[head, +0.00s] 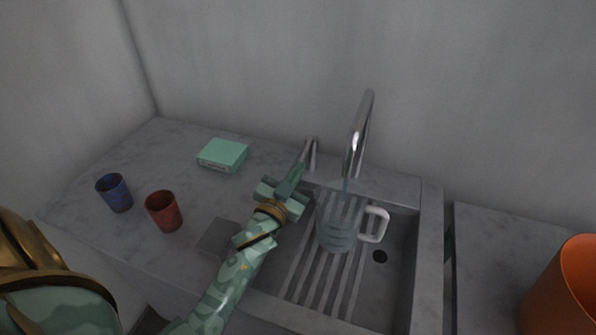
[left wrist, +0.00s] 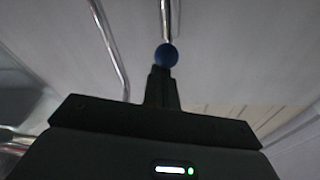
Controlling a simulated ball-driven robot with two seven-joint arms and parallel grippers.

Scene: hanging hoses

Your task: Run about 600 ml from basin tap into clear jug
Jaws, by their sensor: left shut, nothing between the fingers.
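The clear jug (head: 338,226) stands upright on the ribbed floor of the basin (head: 400,285), its white handle to the right. The chrome basin tap (head: 359,135) arches above it, and a thin stream seems to fall from the spout into the jug. Water appears to fill the jug's lower part; I cannot read a level. The tap lever (head: 312,152) stands left of the spout; in the left wrist view its blue knob (left wrist: 166,55) is just beyond my fingertips. My left gripper (head: 301,160) is shut and empty, close beside the lever; contact is unclear. My right gripper is out of view.
A blue cup (head: 115,193), a red cup (head: 164,212) and a green box (head: 222,155) stand on the counter left of the basin. A large orange vessel (head: 563,290) stands at the right. The wall is close behind the tap.

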